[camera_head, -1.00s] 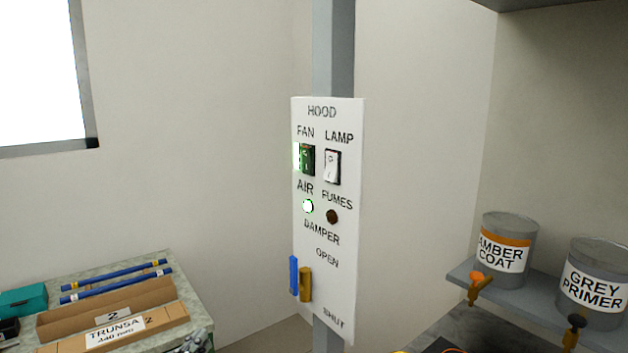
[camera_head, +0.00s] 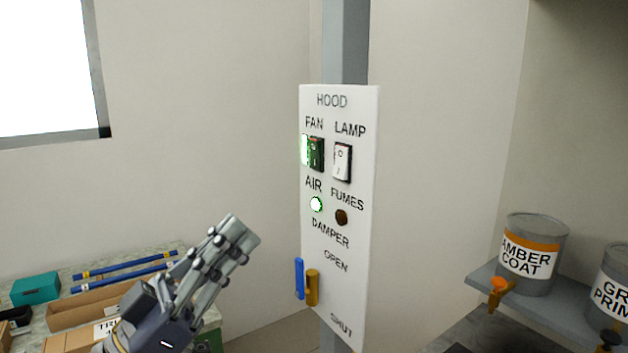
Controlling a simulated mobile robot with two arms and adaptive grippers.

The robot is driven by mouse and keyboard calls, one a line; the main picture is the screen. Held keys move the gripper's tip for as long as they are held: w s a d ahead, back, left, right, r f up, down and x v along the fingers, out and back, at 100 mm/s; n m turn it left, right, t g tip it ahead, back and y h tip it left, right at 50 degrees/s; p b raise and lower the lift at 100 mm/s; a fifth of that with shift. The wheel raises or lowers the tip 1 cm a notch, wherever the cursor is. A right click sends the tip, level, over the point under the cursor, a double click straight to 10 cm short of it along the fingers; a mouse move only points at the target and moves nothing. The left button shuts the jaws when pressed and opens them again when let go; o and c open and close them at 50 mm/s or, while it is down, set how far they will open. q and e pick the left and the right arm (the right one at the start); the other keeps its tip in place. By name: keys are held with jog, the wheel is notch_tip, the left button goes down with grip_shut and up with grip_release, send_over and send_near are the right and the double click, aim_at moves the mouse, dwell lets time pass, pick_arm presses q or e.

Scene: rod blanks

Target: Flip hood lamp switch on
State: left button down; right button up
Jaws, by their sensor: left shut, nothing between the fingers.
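The white hood panel (camera_head: 355,270) stands upright on a grey post. The lamp switch (camera_head: 343,162) is a white rocker under the word LAMP, at the panel's upper right. The fan switch (camera_head: 315,153) beside it is green and lit. The AIR light (camera_head: 316,204) glows green-white and the FUMES light (camera_head: 341,217) is dark. My left gripper (camera_head: 243,232) is shut and empty, below and left of the switches, apart from the panel. My right gripper is not in view.
A blue damper handle (camera_head: 299,279) and a brass-coloured piece (camera_head: 312,287) stick out at the panel's lower left. Cans of amber coat (camera_head: 529,255) and grey primer (camera_head: 612,285) stand on a shelf at right. A bench with boxes and blue rods (camera_head: 118,278) is at left.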

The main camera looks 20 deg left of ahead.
pick_arm(q)
jog(key=shift+r, duration=0.1)
jog(key=p, duration=0.7)
send_near(340, 152)
notch_tip(340, 152, up, 4)
jog(key=w+d, duration=0.1)
jog(key=w+d+f+p, duration=0.1)
jog(key=shift+w+f, duration=0.15)
jog(key=shift+w, duration=0.25)
